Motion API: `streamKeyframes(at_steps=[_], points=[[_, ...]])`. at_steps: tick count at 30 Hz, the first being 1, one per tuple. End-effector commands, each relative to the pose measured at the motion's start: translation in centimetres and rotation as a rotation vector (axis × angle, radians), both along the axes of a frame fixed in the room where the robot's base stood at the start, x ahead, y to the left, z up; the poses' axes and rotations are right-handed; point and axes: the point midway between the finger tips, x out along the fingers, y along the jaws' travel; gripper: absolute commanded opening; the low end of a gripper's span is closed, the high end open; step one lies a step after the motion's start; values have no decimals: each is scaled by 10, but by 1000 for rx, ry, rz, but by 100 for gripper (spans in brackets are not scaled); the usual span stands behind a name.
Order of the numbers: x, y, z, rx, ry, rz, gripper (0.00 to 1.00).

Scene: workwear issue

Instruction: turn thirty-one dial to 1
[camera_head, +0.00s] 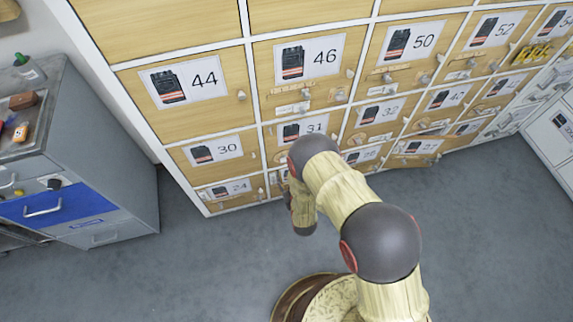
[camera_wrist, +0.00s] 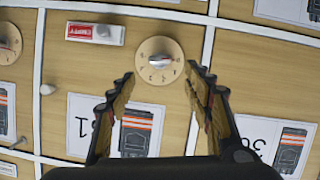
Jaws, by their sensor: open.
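The thirty-one dial (camera_wrist: 159,61) is a round tan disc with small dark marks and a silver knob at its centre. It sits on the wooden door of locker 31, whose label (camera_wrist: 128,130) appears upside down in the wrist view. My gripper (camera_wrist: 161,77) is open, with one finger on each side of the dial's lower part, and holds nothing. I cannot tell whether the fingertips touch the dial, nor which number the knob points to.
A red and white sign (camera_wrist: 95,33) is beside the dial on the same door. Another dial (camera_wrist: 8,44) is at the left edge. Locker 30's label (camera_wrist: 275,142) is to the right. A grey cabinet (camera_head: 115,160) stands left of the lockers; grey floor between is clear.

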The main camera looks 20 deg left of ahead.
Motion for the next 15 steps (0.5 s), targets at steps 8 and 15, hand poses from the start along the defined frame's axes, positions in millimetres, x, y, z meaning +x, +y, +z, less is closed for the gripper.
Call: streamKeyframes(at_steps=[8, 15], points=[[34, 17, -19, -1, 2, 0, 51], [55, 29, -28, -1, 3, 0, 51]])
